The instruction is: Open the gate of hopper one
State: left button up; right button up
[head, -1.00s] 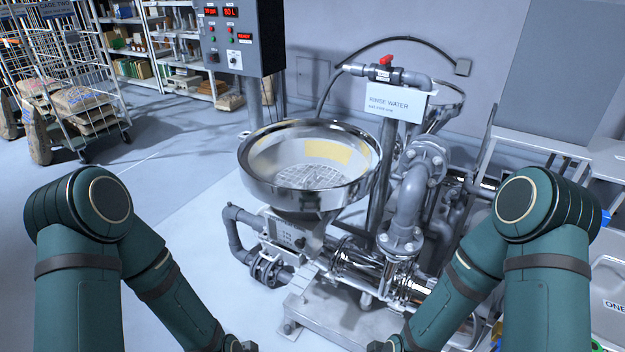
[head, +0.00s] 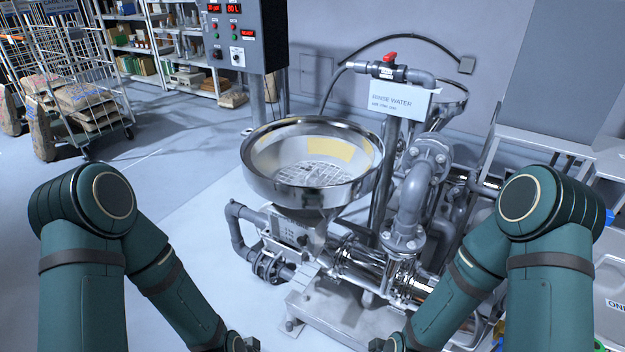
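A steel hopper (head: 312,190) with a wide round bowl and a grate inside stands upright over the pump unit, at the middle of the head view. Below its bowl is a grey box-shaped body (head: 287,231) with dark marks on its face. I cannot make out which part is the gate or how it stands. My left and right arms reach in from the lower left and lower right. Only the wrist ends show at the bottom edge, in front of the hopper and apart from it. The fingers of both grippers are below the picture.
A rinse water sign (head: 400,101) and a red-handled valve (head: 389,58) stand behind the hopper. A control panel (head: 238,40) is at the upper left. A wire cage cart (head: 85,85) with sacks is at the far left. Floor left of the hopper is clear.

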aim_at(281, 247)
jog(key=i+j+z, duration=0.6)
jog(key=z, duration=0.25)
